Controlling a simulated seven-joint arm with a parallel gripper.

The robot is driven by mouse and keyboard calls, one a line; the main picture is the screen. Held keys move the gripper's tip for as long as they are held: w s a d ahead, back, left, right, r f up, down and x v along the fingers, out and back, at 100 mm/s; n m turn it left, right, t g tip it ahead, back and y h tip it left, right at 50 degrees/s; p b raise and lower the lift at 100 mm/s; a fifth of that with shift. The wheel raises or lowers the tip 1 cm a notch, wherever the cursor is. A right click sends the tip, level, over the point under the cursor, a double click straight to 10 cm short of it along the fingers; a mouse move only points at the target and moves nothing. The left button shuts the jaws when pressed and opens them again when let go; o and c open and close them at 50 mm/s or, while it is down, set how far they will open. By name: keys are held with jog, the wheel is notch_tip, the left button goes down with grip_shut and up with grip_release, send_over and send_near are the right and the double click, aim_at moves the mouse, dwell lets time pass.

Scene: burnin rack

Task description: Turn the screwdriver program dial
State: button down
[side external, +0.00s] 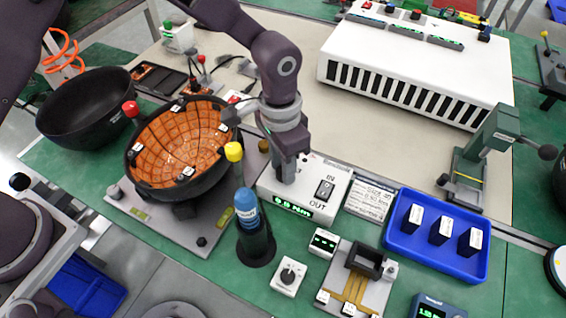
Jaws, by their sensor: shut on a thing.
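The screwdriver controller is a white box (330,206) in the middle of the bench, with a green display reading about 0.9 Nm and a black switch between the words IN and OUT. My gripper (287,178) points down at the left part of its top face and is shut on the program dial there. The fingers hide the dial, so its pointer angle cannot be told. A screwdriver with a blue cap (247,212) stands upright in a dark round holder, just left of and in front of the box.
A black bowl fixture with orange panels (180,150) stands left, near a yellow-knobbed post (234,152). A small knob box (288,278) and a fixture (355,284) sit in front. A blue tray (404,243) holds black modules at right. A white slotted rack (420,66) stands behind.

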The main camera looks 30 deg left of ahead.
jog(key=c, duration=1.1)
grip_release()
jog(key=shift+o, duration=0.2)
jog(key=r, duration=0.7)
jog(key=shift+w+a, duration=0.1)
jog(key=shift+a, duration=0.1)
jog(key=s+a+r+n+t, duration=0.1)
jog(key=s+a+r, duration=0.1)
jog(key=a+r, duration=0.45)
jog(key=s+a+r+n+t, duration=0.1)
jog(key=s+a+r+t, duration=0.15)
jog(key=a+r, duration=0.45)
jog(key=s+a+r+n+t, duration=0.1)
jog(key=s+a+r+n, duration=0.1)
jog(key=s+a, duration=0.3)
jog(key=s+a+r+n+t, duration=0.1)
jog(key=s+a, duration=0.3)
jog(key=s, duration=0.8)
jog(key=shift+a+r+n+y, duration=0.35)
jog(key=shift+r+n, duration=0.2)
jog(key=shift+n, duration=0.25)
